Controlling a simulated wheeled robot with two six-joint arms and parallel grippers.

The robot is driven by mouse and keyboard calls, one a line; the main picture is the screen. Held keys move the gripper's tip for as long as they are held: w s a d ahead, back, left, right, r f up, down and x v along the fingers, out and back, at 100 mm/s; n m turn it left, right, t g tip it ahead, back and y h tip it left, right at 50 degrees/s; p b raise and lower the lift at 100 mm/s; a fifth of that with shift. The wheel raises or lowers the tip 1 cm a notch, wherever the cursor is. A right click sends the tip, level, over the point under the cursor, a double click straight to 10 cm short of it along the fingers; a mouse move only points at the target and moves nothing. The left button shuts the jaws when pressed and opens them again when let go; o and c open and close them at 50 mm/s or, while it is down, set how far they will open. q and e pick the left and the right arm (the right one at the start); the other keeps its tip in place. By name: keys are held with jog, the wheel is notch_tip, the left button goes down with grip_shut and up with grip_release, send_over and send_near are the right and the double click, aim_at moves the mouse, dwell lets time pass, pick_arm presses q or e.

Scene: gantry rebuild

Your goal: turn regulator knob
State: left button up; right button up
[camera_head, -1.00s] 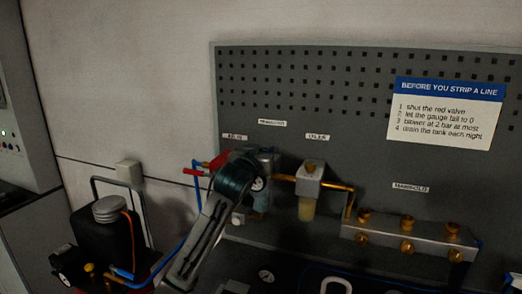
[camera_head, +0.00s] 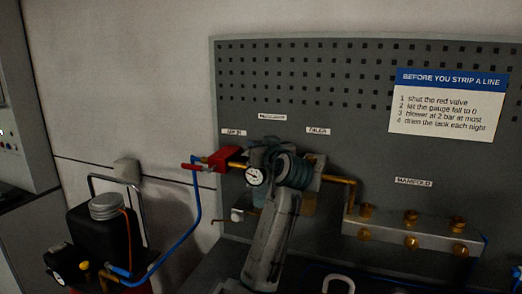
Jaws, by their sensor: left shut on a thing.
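The regulator (camera_head: 257,157) is mounted on the grey pegboard under a small label. Its round white gauge (camera_head: 254,176) faces me with a dark needle. My left arm rises from below, and its dark teal wrist covers the right side of the regulator. My left gripper (camera_head: 275,160) is at the regulator, shut on its knob. The fingers and the knob are mostly hidden behind the wrist, so how far the knob is turned cannot be seen. My right gripper is not in view.
A red valve (camera_head: 222,158) with a blue hose stands left of the regulator. The oiler (camera_head: 312,172) is close behind the wrist at right. A brass pipe leads to the manifold (camera_head: 400,232). A black tank unit (camera_head: 100,236) stands lower left.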

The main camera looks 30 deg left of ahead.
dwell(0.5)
pick_arm(q)
jog(key=o, duration=1)
jog(key=shift+c, duration=0.2)
jog(key=shift+s+d+f+b, duration=0.1)
jog(key=shift+s+d+b, duration=0.05)
jog(key=shift+d+b, duration=0.15)
jog(key=b+v, duration=0.3)
jog(key=v, duration=0.7)
jog(key=shift+b, duration=0.4)
